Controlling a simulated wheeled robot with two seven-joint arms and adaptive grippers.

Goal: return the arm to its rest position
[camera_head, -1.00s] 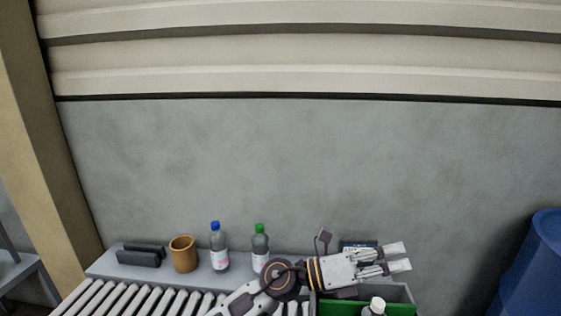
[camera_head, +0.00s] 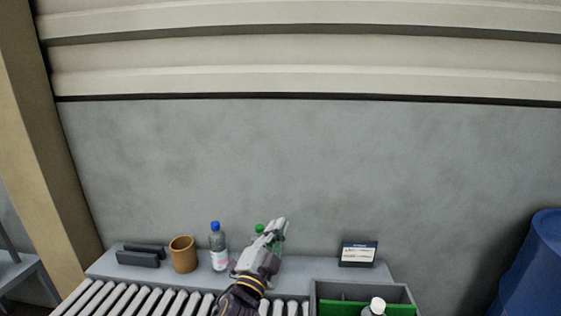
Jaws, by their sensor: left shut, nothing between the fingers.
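My left gripper (camera_head: 278,227) is in the lower middle of the head view, pointing up and slightly right. It is shut and empty. Its arm comes in from the bottom edge, over the roller conveyor. The gripper covers most of a bottle with a green cap (camera_head: 259,228) on the shelf behind. I cannot tell the exact gap between them. My right gripper does not show.
On the grey shelf (camera_head: 205,278) stand a black holder (camera_head: 138,258), a brown cup (camera_head: 183,254), a blue-capped bottle (camera_head: 217,246) and a small sign (camera_head: 357,253). Rollers (camera_head: 130,300) lie in front. A grey bin (camera_head: 330,291) with green inside and a white-capped bottle (camera_head: 376,306) stand right; a blue barrel (camera_head: 535,265) is farther right.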

